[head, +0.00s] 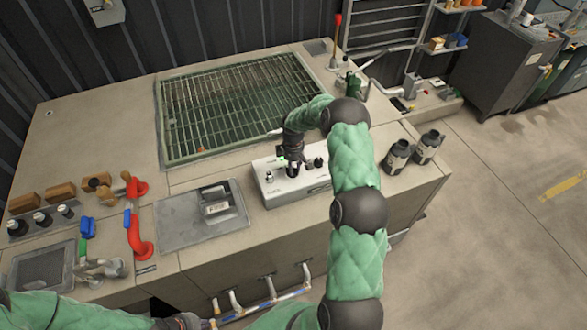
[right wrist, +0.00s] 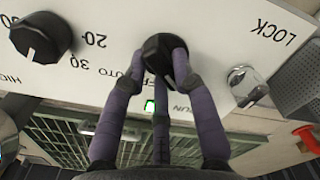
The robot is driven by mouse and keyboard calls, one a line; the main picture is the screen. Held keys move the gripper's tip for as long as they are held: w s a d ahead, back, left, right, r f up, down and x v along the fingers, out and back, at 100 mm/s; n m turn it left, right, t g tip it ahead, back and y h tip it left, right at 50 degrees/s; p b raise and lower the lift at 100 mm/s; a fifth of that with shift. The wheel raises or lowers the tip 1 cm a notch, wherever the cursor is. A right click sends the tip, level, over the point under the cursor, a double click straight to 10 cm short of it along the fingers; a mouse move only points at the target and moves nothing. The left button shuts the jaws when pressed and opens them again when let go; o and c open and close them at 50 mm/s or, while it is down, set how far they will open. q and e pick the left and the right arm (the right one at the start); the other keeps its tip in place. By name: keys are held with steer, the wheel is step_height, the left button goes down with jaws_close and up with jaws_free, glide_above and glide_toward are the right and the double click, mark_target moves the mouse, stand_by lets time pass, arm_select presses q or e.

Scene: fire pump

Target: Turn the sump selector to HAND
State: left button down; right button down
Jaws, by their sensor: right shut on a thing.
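A white control box (head: 268,188) stands on the bench in the head view. My right gripper (head: 292,168) reaches down onto its top. In the right wrist view, the fingers of my right gripper (right wrist: 166,66) are shut around a black selector knob (right wrist: 156,46). Lettering beside it, seen upside down, reads in part "UTO" and "UN"; the fingers hide the rest, and I see no HAND label.
A black dial (right wrist: 40,37) marked with numbers and "HIGH" and a key switch (right wrist: 243,82) near "LOCK" flank the knob. A green lamp (right wrist: 150,106) is lit. Two dark bottles (head: 398,155) stand right of the box, a grey plate (head: 180,222) left.

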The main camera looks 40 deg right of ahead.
steer(key=shift+w+n, duration=0.1)
steer(key=shift+n, duration=1.1)
steer(key=shift+b, duration=0.3)
steer(key=c, duration=1)
jaws_free()
steer(key=shift+a, duration=0.1)
step_height(320, 180, up, 12)
